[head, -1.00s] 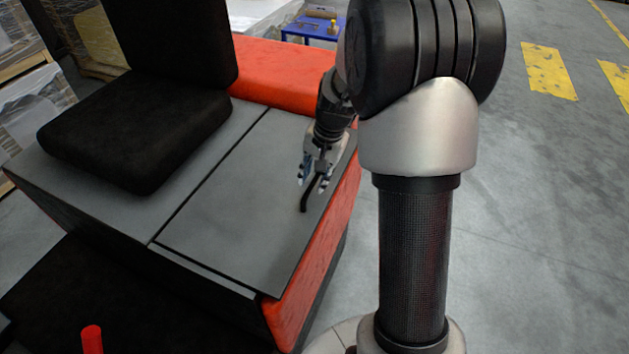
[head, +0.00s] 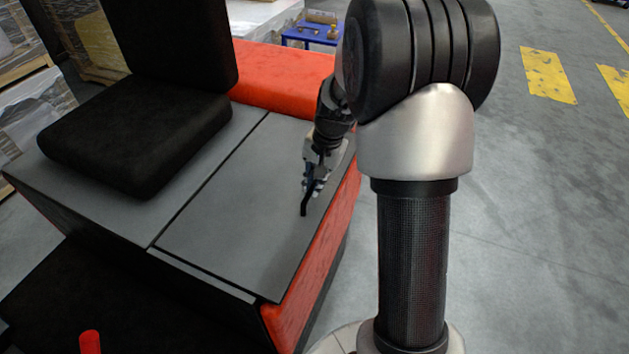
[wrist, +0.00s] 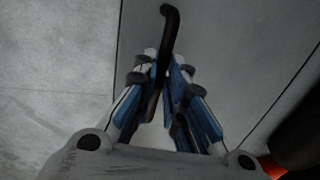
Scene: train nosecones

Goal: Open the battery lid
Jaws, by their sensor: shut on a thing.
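The battery lid (head: 220,200) is a flat grey panel on top of the red and black vehicle, lying flat beside the seat. A thin black bent handle (head: 304,208) stands near its right edge. The handle also shows in the wrist view (wrist: 170,32), running down between the fingers. My gripper (head: 311,187) is at the handle, just above the lid. In the wrist view my gripper (wrist: 166,85) has its blue and grey fingers closed around the handle. Part of the handle is hidden between the fingers.
A black seat (head: 140,135) stands on the left of the vehicle's top. A red body panel (head: 285,75) lies behind the lid. A blue table (head: 312,32) with small items stands further back. The floor on the right is open, with yellow markings (head: 548,75).

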